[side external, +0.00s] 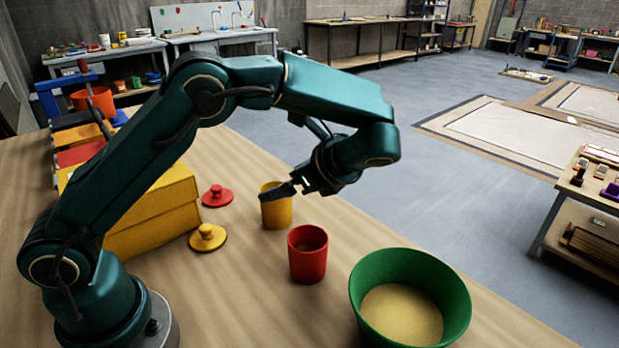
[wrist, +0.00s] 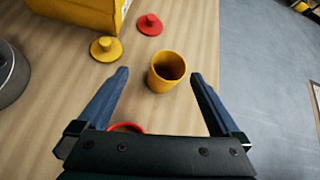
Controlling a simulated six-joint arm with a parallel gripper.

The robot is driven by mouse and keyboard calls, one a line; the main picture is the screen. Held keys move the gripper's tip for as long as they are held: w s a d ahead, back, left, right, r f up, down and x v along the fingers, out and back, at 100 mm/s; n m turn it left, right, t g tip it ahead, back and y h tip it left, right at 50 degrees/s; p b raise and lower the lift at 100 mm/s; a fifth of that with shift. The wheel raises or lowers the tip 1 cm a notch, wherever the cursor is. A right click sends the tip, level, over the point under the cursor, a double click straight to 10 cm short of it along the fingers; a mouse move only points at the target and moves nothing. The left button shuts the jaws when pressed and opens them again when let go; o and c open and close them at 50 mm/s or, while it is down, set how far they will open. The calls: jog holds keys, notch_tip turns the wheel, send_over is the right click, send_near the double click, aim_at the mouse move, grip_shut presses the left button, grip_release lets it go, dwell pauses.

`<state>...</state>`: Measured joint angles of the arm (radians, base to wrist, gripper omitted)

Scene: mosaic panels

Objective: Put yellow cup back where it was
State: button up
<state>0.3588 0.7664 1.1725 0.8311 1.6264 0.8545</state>
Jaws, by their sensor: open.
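The yellow cup (side external: 277,212) stands upright on the wooden table, behind the red cup in the side view. In the wrist view the yellow cup (wrist: 166,72) shows its open top and lies between the lines of my two fingers, near their tips. My gripper (side external: 290,190) is open. One finger passes in front of the yellow cup's upper part in the side view. In the wrist view my gripper (wrist: 158,76) has its fingers spread wide, with visible gaps to the cup.
The red cup (side external: 307,254) and a green bowl (side external: 440,290) with tan contents stand nearer the camera. A yellow lid (side external: 208,238), a red lid (side external: 217,196) and a yellow box (side external: 150,215) are to the left. The table edge runs close to the right of the cups.

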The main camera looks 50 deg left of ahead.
jog(key=s+d+r+n+t+h, duration=0.2)
jog(key=s+d+n+t+h, duration=0.1)
jog(key=s+n+h, duration=0.2)
jog(key=s+d+r+n+t+h, duration=0.2)
jog(key=s+n+h, duration=0.3)
jog(key=s+n, duration=0.5)
jog(key=shift+s+d+n+t+h, duration=0.3)
jog(key=shift+s+d+t, duration=0.15)
jog(key=shift+d, duration=0.15)
